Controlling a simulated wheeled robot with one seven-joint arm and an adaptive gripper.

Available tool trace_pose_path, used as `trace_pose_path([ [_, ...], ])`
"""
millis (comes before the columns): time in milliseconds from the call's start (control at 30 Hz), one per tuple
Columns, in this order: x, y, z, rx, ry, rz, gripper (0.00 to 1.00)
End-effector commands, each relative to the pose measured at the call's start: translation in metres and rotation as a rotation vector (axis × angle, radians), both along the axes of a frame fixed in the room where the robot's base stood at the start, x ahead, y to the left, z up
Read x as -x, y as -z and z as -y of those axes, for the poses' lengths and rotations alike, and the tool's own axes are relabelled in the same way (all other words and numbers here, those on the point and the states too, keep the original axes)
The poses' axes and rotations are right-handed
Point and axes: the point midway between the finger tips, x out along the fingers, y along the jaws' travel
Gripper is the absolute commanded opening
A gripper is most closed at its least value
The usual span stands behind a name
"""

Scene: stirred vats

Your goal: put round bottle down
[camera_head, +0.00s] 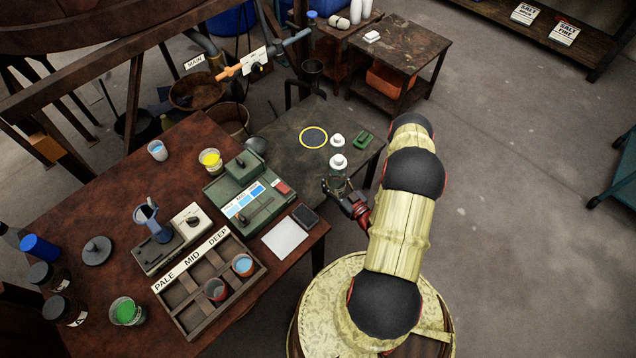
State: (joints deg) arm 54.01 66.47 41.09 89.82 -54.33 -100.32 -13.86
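My gripper (338,187) is at the front edge of the dark side table (283,157), with its fingers around a small clear round bottle (338,178) with a white top. The fingers and the small size hide much of the bottle. I cannot tell whether its base touches the table. A yellow-rimmed dark disc (313,137) lies on the table, up and left of the gripper, with nothing on it. A second white-topped item (337,140) stands just beyond the bottle.
A small green object (364,139) lies to the right on the side table. The rusty-brown bench (110,180) at left holds a green instrument box (247,191), a compartment tray (207,288), cups and jars. Open floor (500,200) lies to the right.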

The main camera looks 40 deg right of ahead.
Motion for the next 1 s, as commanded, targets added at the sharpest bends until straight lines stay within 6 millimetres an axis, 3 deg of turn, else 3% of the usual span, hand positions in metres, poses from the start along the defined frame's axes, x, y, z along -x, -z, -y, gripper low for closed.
trace_pose_path([
  [167,-0.013,0.006,0.002,0.004,-0.002,0.002,0.03],
  [533,-0.09,0.042,0.014,0.003,-0.002,0.005,0.03],
  [700,-0.113,0.072,0.019,0.001,0.0,0.003,0.03],
  [1000,-0.132,0.091,0.023,0.001,0.002,0.003,0.03],
])
